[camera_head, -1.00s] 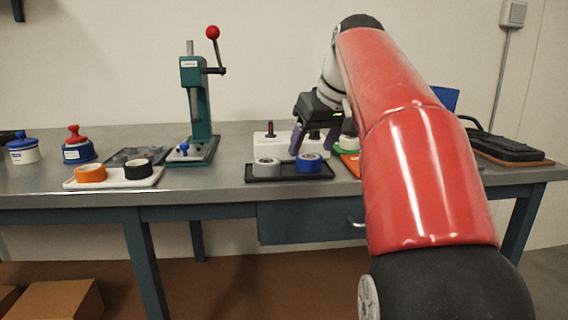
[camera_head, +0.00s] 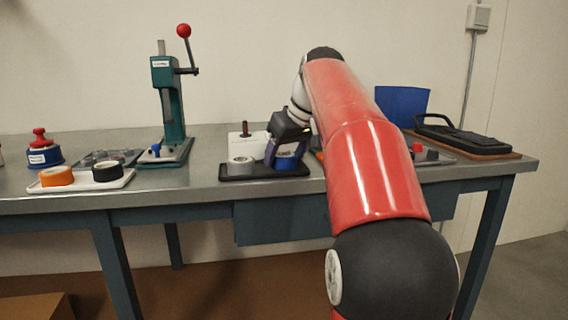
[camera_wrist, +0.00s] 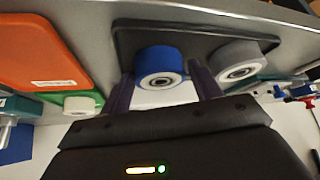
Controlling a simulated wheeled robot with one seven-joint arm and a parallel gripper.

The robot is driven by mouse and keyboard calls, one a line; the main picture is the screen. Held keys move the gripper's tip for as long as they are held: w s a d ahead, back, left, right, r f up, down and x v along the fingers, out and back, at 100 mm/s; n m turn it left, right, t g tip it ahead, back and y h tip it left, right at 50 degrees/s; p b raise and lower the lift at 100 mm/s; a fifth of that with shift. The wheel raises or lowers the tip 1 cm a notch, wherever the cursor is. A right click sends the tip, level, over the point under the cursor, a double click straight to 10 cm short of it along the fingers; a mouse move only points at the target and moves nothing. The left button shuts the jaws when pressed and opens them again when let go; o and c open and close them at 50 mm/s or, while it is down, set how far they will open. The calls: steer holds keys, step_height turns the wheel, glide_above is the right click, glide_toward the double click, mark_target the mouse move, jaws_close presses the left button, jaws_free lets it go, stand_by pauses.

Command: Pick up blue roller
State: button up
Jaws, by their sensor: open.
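The blue roller (camera_head: 287,162) sits at the right end of a black tray (camera_head: 237,174) on the bench, beside a grey roller (camera_head: 241,165). In the wrist view the blue roller (camera_wrist: 159,62) shows between the two purple fingers, with the grey roller (camera_wrist: 237,62) just outside the right finger. My gripper (camera_head: 283,152) is open and points down at the blue roller, one finger passing in front of its left part in the head view. In the wrist view my gripper (camera_wrist: 162,82) has its fingers on either side of the blue roller; contact cannot be told.
A white box with a dark knob (camera_head: 248,143) stands behind the tray. A green press with a red ball lever (camera_head: 168,100) and a white tray with orange and black rollers (camera_head: 82,182) are left. A black case (camera_head: 465,141) lies right. My arm hides part of the bench.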

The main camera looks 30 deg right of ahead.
steer(key=c, duration=0.8)
steer(key=shift+r, duration=0.1)
